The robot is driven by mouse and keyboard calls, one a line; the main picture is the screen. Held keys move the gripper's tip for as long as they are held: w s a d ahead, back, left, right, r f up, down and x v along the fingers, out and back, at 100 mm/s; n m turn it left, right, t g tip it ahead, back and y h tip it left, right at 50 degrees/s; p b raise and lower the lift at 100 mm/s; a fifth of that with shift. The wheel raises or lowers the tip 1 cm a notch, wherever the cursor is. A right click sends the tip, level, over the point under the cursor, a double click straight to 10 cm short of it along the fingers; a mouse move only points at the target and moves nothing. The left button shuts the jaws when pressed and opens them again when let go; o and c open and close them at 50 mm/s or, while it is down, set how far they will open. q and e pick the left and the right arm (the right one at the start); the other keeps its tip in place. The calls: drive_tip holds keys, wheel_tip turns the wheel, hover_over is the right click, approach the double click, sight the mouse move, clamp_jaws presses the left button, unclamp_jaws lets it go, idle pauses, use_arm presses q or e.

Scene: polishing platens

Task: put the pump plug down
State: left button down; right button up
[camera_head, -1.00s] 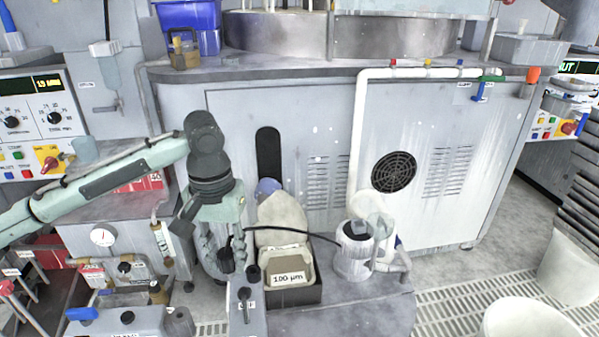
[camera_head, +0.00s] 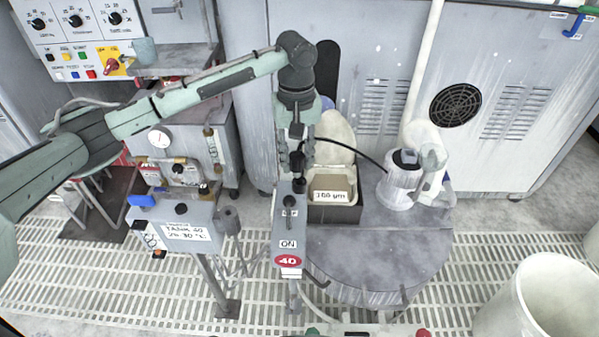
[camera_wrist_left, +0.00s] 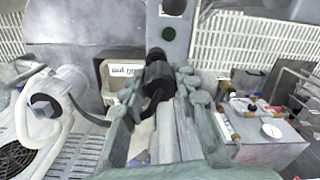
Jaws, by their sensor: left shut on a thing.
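The pump plug (camera_head: 299,165) is black, with a black cable running right to the white pump (camera_head: 400,183). My left gripper (camera_head: 296,152) points down and is shut on the plug, at the upper end of a narrow grey switch panel. In the left wrist view the plug (camera_wrist_left: 158,76) sits between the fingers of my left gripper (camera_wrist_left: 158,88), its round end toward the panel. I cannot tell whether the plug touches the panel. The pump also shows in the left wrist view (camera_wrist_left: 62,92). My right gripper is not in view.
The grey switch panel (camera_head: 287,231) carries a black switch and ON and red 40 labels. A tray labelled 100 µm (camera_head: 331,196) is just right of the plug. A control box labelled TANK 40 (camera_head: 188,232) stands left. A bare grey surface (camera_head: 375,250) lies in front of the pump.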

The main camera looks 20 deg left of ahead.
sight(299, 175)
use_arm(q)
drive_tip(key=shift+w+d+f, duration=0.15)
drive_tip(key=shift+w+d, duration=0.1)
drive_tip(key=shift+f, duration=0.25)
wheel_tip(299, 175, down, 3)
drive_tip(key=shift+f, duration=0.2)
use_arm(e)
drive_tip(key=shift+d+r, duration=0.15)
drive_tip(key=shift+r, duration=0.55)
use_arm(q)
drive_tip(key=shift+f, duration=0.1)
